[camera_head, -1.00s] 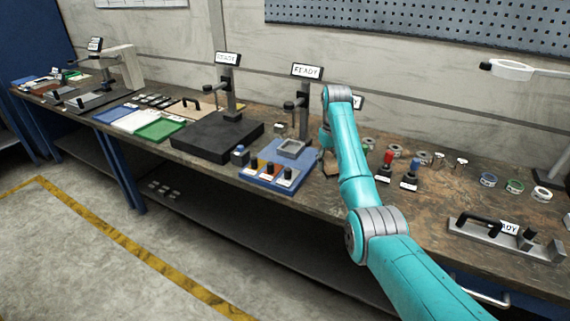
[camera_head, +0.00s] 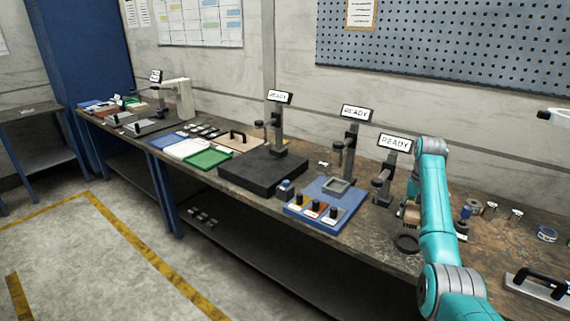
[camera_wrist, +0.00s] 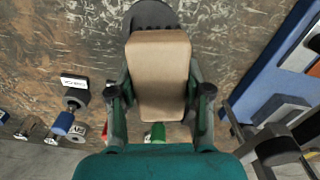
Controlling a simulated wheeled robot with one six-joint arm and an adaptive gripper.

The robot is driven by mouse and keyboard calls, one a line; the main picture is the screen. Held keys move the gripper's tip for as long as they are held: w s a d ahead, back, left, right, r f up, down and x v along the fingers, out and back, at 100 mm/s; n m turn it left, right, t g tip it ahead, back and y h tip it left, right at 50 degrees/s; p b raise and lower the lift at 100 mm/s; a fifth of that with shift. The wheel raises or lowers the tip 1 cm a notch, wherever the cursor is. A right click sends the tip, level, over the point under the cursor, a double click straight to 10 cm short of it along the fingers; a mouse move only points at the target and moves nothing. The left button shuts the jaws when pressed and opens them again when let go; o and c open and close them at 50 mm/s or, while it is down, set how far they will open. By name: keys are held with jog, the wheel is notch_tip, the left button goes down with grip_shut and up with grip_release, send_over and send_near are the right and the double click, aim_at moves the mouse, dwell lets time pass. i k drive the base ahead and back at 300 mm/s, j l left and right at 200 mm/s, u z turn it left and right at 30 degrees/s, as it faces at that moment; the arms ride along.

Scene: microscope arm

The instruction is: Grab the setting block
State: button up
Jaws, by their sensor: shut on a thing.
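A tan block with rounded edges, seemingly the setting block (camera_wrist: 160,75), fills the middle of the wrist view. My gripper (camera_wrist: 160,95) has one dark finger on each side of it and is shut on it. A dark rounded thing (camera_wrist: 150,14) shows beyond the block's far end; I cannot tell if they touch. In the head view a small tan patch of the block (camera_head: 411,214) shows left of my teal arm, near a dark ring (camera_head: 406,243) on the bench. My arm hides most of the gripper there.
A stand with a READY sign (camera_head: 394,143) rises just left of my arm. A blue tray (camera_head: 327,205) with knobs and a square frame lies further left. Several spools and small parts stand right of the arm, with a black-handled fixture (camera_head: 540,286) at the right edge.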

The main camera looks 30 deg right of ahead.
aim_at(325, 166)
jog(key=i+l+u, duration=0.15)
jog(key=i+u, duration=0.3)
jog(key=i+j+z, duration=0.2)
jog(key=i, duration=0.35)
jog(key=i+z, duration=0.25)
jog(key=i, duration=0.35)
jog(key=i+j+z, duration=0.2)
jog(key=i+j, duration=0.15)
jog(key=i, duration=0.15)
jog(key=i+j+z, duration=0.2)
jog(key=i+j, duration=0.2)
jog(key=i, duration=0.15)
